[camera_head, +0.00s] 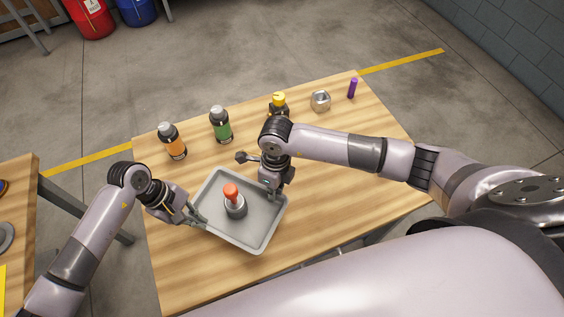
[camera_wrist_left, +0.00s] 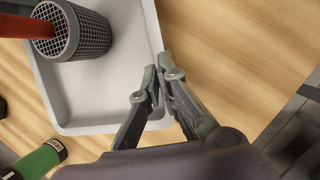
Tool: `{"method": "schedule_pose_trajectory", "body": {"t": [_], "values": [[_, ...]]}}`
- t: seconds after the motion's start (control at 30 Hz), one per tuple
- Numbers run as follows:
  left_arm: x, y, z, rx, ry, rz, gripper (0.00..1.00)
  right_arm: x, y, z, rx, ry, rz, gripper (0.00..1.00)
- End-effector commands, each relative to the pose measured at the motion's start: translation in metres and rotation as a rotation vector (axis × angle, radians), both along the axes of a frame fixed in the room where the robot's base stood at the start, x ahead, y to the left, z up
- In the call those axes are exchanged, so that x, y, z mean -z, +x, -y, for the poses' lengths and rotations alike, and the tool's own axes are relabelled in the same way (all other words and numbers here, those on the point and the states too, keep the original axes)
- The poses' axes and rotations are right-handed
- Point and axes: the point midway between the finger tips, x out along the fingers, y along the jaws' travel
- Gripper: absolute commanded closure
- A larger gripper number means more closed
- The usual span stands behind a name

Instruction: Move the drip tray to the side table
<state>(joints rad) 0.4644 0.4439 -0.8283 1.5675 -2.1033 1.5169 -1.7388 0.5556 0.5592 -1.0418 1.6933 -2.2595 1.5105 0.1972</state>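The grey drip tray (camera_head: 262,236) lies at the front middle of the wooden workbench. A dark mesh-sided cylinder with an orange-red top (camera_head: 235,205) stands in it. My left gripper (camera_head: 196,218) is at the tray's left rim; in the left wrist view its fingers (camera_wrist_left: 158,88) are close together with the tray wall (camera_wrist_left: 150,30) between them. My right gripper (camera_head: 272,190) points down at the tray's right rim; its fingertips are partly hidden, and I cannot tell whether they hold the rim. The side table (camera_head: 18,178) is at the left edge.
An orange-labelled bottle (camera_head: 172,141), a green-labelled bottle (camera_head: 221,125), a yellow-capped bottle (camera_head: 279,101), a metal nut (camera_head: 320,101) and a purple cylinder (camera_head: 352,88) stand along the bench's back. A floor gap separates bench and side table. The bench's right part is clear.

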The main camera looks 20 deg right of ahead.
Motion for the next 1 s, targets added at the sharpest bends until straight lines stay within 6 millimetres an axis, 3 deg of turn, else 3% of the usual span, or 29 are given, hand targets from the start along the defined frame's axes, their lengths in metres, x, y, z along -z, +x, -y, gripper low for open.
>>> {"method": "schedule_pose_trajectory", "body": {"t": [0.87,1.0], "values": [[0.053,0.000,-0.001,-0.001,0.002,0.000,1.00,0.053,0.000,0.001,0.001,-0.001,0.000,1.00],[0.048,0.000,-0.001,-0.001,0.002,0.000,0.88,0.048,0.000,0.001,0.001,-0.001,0.000,0.88]]}}
